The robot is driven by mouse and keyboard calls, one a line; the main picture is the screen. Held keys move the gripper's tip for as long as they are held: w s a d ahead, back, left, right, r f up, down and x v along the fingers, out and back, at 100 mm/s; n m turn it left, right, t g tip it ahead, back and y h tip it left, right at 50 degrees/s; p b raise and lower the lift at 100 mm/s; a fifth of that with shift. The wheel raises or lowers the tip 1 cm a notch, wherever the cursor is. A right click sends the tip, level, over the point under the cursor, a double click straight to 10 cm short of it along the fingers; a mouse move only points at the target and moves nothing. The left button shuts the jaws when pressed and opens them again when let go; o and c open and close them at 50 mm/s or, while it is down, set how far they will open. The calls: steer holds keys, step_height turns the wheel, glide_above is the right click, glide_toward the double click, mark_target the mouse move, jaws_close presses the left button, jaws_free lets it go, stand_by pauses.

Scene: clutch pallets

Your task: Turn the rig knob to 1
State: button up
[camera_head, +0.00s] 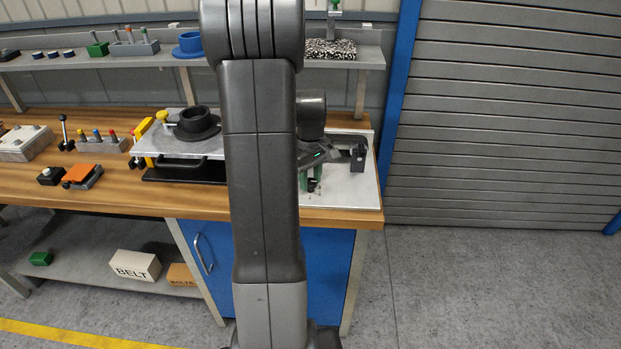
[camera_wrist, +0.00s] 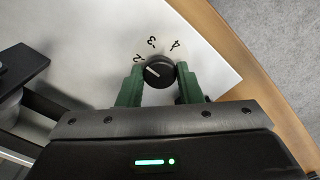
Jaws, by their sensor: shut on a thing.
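The rig knob (camera_wrist: 159,72) is a round black knob with a white pointer line, on a pale panel (camera_wrist: 215,50) in the wrist view. The digits 2, 3 and 4 show around its far side; no 1 shows. The pointer line lies left of the knob's middle, toward my left finger; which mark it meets is hard to tell. My gripper (camera_wrist: 159,83) has its two green fingers shut on the knob, one on each side. In the head view my gripper (camera_head: 311,182) is over the white panel (camera_head: 345,190) at the bench's right end, partly hidden by my arm.
A dark bracket (camera_head: 357,154) stands on the panel's right side. Left of my arm are a metal plate with a black flanged ring (camera_head: 196,124), an orange-topped block (camera_head: 79,173) and a rack of coloured pegs (camera_head: 102,143). Floor right of the bench is clear.

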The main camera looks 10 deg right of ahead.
mark_target(310, 181)
steer(key=n, duration=0.4)
steer(key=shift+n, duration=0.3)
steer(key=n, duration=0.4)
steer(key=shift+n, duration=0.3)
steer(key=n, duration=0.4)
steer(key=shift+n+b, duration=0.3)
steer(key=shift+n, duration=2.1)
steer(key=shift+r, duration=0.1)
steer(key=o, duration=1)
step_height(310, 181, up, 14)
steer(key=shift+f, duration=0.15)
